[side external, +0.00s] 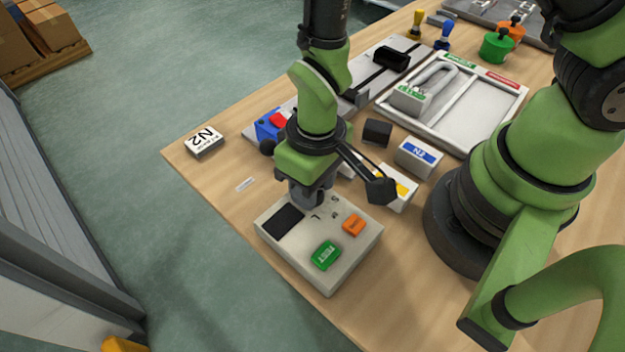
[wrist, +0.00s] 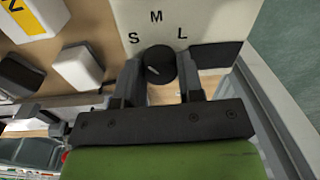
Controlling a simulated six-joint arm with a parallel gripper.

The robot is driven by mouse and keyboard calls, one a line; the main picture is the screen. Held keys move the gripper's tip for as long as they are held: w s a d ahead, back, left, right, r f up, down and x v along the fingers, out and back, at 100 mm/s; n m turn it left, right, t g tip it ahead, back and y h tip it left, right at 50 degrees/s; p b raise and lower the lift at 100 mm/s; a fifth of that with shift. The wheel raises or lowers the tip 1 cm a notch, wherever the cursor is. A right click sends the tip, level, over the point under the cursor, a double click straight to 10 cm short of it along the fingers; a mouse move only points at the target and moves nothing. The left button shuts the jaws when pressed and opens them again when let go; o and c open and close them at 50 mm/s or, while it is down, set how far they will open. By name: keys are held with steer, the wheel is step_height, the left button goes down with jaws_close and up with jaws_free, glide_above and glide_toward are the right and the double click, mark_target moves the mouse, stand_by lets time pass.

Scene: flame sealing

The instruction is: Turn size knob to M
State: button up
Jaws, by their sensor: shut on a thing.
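The size knob (wrist: 160,60) is a round black dial on a pale control box (side external: 305,265). The letters S, M and L are printed around it: S to the left, M above and L to the right in the wrist view. A short pale mark shows on the knob, left of its middle; I cannot tell which letter it points to. My gripper (wrist: 160,78) is shut on the knob, one finger on each side. In the side view my gripper (side external: 315,197) points down onto the box and hides the knob.
The box also carries a dark panel (side external: 283,219), a green button (side external: 326,254) and an orange button (side external: 353,225). A white N2 block (side external: 204,140) lies to the left. A blue-labelled block (side external: 418,157) and a black block (side external: 377,132) stand behind.

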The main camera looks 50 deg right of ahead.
steer(key=m, duration=0.3)
steer(key=shift+s+m, duration=0.1)
steer(key=shift+m, duration=2.1)
steer(key=o, duration=0.9)
